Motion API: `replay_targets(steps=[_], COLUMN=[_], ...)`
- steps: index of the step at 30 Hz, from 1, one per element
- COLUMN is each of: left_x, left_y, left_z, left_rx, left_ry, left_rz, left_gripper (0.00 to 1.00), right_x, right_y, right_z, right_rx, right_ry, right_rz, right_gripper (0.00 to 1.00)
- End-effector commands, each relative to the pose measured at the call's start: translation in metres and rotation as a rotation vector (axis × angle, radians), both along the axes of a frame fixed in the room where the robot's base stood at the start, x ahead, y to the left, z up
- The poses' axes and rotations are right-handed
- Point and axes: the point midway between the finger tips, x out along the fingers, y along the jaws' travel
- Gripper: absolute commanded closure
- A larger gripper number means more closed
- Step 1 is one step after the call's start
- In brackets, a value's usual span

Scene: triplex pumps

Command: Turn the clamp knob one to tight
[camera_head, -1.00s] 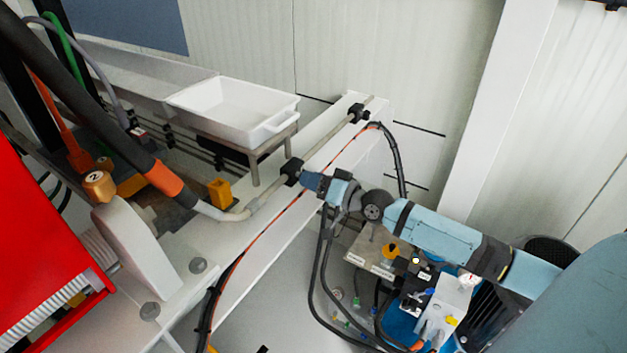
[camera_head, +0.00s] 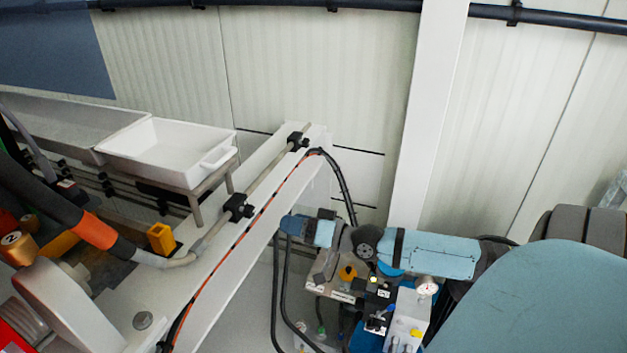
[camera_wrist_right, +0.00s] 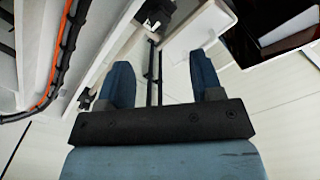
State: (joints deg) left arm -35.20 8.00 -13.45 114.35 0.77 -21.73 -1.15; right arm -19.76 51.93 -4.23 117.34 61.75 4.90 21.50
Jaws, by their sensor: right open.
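A brass-coloured knob marked "2" (camera_head: 14,246) sits at the left edge of the head view, above a white rounded housing (camera_head: 75,308). I cannot make out a knob marked one. Two black clamps hold a thin pipe along the white beam, a nearer clamp (camera_head: 237,208) and a farther clamp (camera_head: 298,141). My right gripper (camera_head: 290,225) is to the right of the nearer clamp, apart from it, beside the beam. In the right wrist view its two blue fingers (camera_wrist_right: 162,82) are spread with nothing between them. My left gripper is not in view.
A white tray (camera_head: 168,150) stands on a metal stand behind the beam. An orange cable (camera_head: 240,235) and black hoses run along the beam's near side. A valve block with a gauge (camera_head: 427,287) lies below my right arm. A white post (camera_head: 425,130) rises behind.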

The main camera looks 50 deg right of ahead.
Motion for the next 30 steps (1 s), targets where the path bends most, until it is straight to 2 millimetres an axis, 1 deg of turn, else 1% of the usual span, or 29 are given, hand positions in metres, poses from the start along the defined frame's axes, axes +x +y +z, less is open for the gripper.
replay_targets(steps=[1,4,11,17,30], left_x=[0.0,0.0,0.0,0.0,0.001], left_y=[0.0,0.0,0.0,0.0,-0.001], left_z=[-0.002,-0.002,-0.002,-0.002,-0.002], left_rx=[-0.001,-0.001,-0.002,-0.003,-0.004], left_ry=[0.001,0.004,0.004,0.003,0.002], left_rz=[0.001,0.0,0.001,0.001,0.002], left_gripper=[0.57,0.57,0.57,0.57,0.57], right_x=[-0.009,-0.021,-0.038,-0.041,-0.041], right_y=[-0.003,-0.008,-0.015,-0.017,-0.017], right_z=[-0.002,-0.001,0.0,0.001,0.001], right_rx=[-0.003,-0.004,-0.001,0.0,0.0], right_ry=[0.004,0.003,0.001,-0.001,-0.001], right_rz=[0.001,0.002,0.001,0.001,0.001], right_gripper=[0.4,0.4,0.4,0.4,0.4])
